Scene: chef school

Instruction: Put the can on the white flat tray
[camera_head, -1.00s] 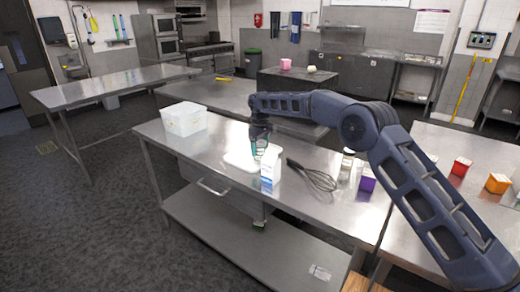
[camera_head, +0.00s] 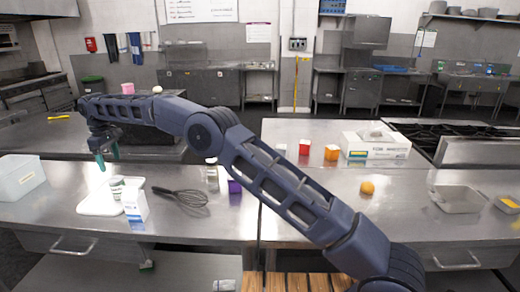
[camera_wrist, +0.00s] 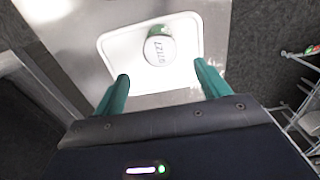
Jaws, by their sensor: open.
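The white flat tray (camera_head: 95,207) lies on the steel table at the left of the head view. The can (camera_head: 117,184) stands on the tray, partly behind a white and blue carton. In the wrist view the can (camera_wrist: 160,50) shows its round top and rests inside the rim of the tray (camera_wrist: 115,52). My gripper (camera_head: 107,160) is open and empty, above the tray and apart from the can. Its teal fingers (camera_wrist: 163,80) are spread in the wrist view, with the can beyond them.
The carton (camera_head: 135,205) stands at the tray's front right. A whisk (camera_head: 182,196) and a purple box (camera_head: 235,186) are to the right. A clear bin (camera_head: 20,177) is at the far left. An orange fruit (camera_head: 367,188) lies on the right table, with free room around it.

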